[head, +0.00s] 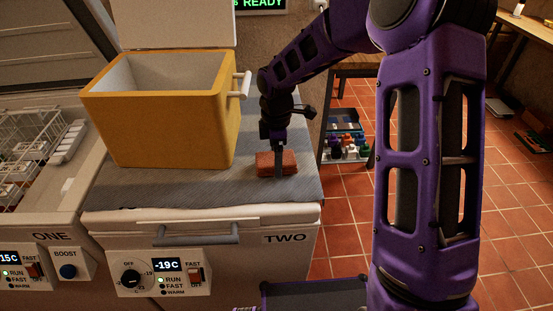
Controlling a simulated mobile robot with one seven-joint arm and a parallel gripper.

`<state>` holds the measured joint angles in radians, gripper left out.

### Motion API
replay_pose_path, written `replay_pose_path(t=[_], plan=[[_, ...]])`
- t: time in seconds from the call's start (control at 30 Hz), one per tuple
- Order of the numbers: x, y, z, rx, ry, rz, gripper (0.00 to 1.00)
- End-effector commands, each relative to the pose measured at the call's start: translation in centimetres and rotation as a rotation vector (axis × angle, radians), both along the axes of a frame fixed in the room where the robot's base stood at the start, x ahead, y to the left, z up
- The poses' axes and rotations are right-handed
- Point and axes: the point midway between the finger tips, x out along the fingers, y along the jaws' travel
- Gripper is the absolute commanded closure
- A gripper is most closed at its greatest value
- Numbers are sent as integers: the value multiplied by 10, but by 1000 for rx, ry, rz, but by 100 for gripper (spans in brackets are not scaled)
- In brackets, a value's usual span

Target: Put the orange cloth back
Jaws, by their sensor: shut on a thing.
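An orange-brown folded cloth (265,166) lies on the grey mat (180,186) on top of the freezer marked TWO. My gripper (279,170) points straight down over the cloth and is shut on it. The fingers hide part of the cloth's middle. The cloth looks flat and at mat level; I cannot tell whether it touches the mat.
A yellow cool box (165,125) with its lid up stands on the mat, left of my gripper. Freezer ONE (40,225) with wire baskets is at the left. A shelf with bottles (346,148) stands behind at right. Bare mat lies in front of the box.

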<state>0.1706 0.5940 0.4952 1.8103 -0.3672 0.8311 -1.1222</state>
Motion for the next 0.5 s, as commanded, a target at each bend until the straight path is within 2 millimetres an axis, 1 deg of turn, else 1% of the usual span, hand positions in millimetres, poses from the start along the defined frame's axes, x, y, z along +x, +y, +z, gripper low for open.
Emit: replay_pose_path(t=[0.07,0.27,0.43,0.47,0.5], plan=[[0,0,-3,-1,-1,1,63],[0,0,-3,-1,-2,0,63],[1,0,-8,-1,-2,0,63],[1,0,-7,-1,-2,0,13],[1,0,-7,-1,-2,0,6]])
